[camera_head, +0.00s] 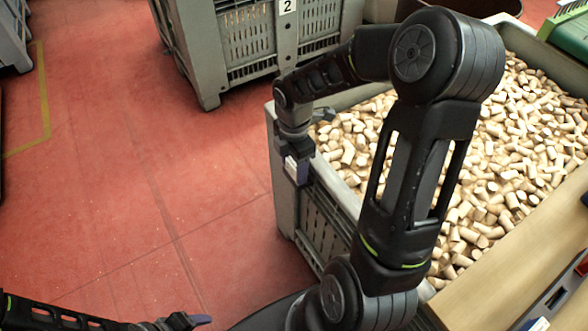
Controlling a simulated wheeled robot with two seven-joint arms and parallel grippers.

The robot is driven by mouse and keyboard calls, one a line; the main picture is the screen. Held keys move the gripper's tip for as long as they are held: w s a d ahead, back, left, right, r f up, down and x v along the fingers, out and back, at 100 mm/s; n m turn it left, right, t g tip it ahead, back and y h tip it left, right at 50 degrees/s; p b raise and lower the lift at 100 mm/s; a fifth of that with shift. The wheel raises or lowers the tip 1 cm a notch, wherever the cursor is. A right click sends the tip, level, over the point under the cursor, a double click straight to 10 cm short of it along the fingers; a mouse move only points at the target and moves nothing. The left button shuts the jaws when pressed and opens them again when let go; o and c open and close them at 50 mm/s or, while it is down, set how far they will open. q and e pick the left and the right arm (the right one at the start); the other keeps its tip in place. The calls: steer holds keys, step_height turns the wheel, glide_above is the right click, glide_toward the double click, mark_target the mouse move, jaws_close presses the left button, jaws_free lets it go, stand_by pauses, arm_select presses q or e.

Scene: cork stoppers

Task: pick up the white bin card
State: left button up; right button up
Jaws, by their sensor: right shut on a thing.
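The white bin card (290,169) shows as a small pale patch at the left wall of the near grey bin, close to its upper corner. My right gripper (299,170) reaches over the bin from above and is shut on the card, with its fingers hiding most of it. I cannot tell whether the card still touches the bin wall. My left gripper (198,321) is low at the bottom edge, over the floor and away from the card; its jaw gap does not show clearly.
The near grey bin (284,205) is full of cork stoppers (520,140). Another grey bin (205,55) with a "2" card (287,6) stands behind. A wooden board (510,280) lies at the lower right. The red floor (120,170) at left is clear.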

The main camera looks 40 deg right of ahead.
mark_target(290, 163)
steer(key=shift+r, duration=0.1)
step_height(290, 163, up, 10)
steer(key=shift+f+p, duration=0.1)
steer(key=shift+p, duration=0.25)
arm_select(q)
steer(key=shift+r, duration=0.35)
stand_by(0.4)
arm_select(e)
steer(key=shift+w+a+f+m, duration=0.35)
steer(key=shift+f+m, duration=0.05)
steer(key=shift+m, duration=0.1)
arm_select(q)
step_height(290, 163, up, 2)
steer(key=shift+r+p, duration=0.2)
steer(key=shift+p, duration=1)
arm_select(e)
steer(key=w+a+f+m, duration=0.3)
steer(key=a+f+m, duration=0.4)
steer(key=m, duration=0.1)
steer(key=w+a+f+m, duration=0.4)
steer(key=a+f+m, duration=0.2)
steer(key=f+m, duration=0.1)
steer(key=shift+w+a+m, duration=0.2)
steer(key=shift+a+m, duration=0.15)
steer(key=shift+m, duration=0.05)
arm_select(q)
steer(key=shift+c, duration=0.5)
